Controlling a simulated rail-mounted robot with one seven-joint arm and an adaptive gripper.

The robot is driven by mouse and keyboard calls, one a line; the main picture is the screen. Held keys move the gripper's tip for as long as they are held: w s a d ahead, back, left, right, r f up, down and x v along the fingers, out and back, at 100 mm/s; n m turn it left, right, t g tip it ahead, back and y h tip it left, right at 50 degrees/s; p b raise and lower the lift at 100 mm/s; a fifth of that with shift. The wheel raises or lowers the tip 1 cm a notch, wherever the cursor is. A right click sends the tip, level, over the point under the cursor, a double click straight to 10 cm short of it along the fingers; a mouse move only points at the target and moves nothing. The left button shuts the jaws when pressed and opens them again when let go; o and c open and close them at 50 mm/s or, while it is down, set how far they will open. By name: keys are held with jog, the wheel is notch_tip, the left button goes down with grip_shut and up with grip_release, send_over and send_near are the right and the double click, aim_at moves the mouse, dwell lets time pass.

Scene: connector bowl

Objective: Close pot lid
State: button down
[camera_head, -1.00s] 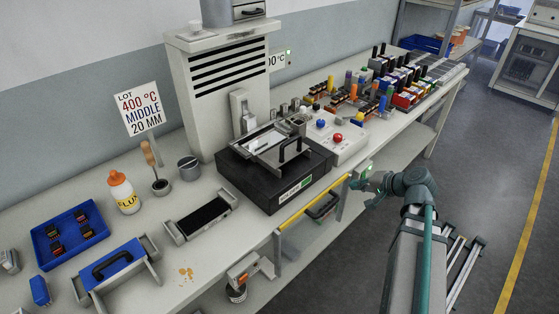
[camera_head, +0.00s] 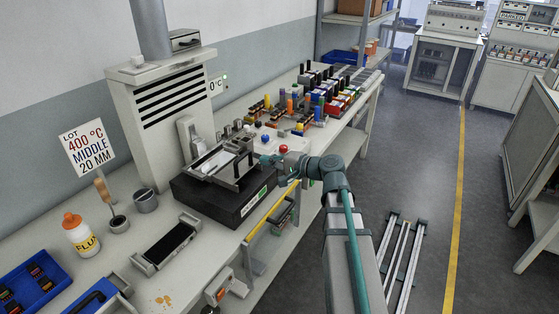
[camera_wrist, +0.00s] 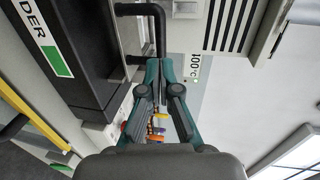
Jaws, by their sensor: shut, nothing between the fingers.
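The solder pot (camera_head: 228,205) is a black block with a label on its front, standing on the bench. A shiny open area (camera_head: 212,158) shows on its top. The black lid handle (camera_head: 240,166) stands toward the right of that area. The handle also shows in the wrist view (camera_wrist: 160,30), just beyond my fingertips. My gripper (camera_head: 264,158) is shut and empty at the right side of the handle; in the wrist view, its fingertips (camera_wrist: 158,66) are close to the bar. I cannot tell whether they touch it.
A box with blue and red buttons (camera_head: 265,140) stands right behind the pot. A tall vented hood (camera_head: 170,110) stands behind. A yellow rail (camera_head: 268,212) runs along the bench's front edge. A black tray (camera_head: 168,244) and flux bottle (camera_head: 80,235) are at left.

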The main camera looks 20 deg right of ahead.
aim_at(245, 157)
jog(key=shift+p+x, duration=0.7)
jog(key=shift+x, duration=2.5)
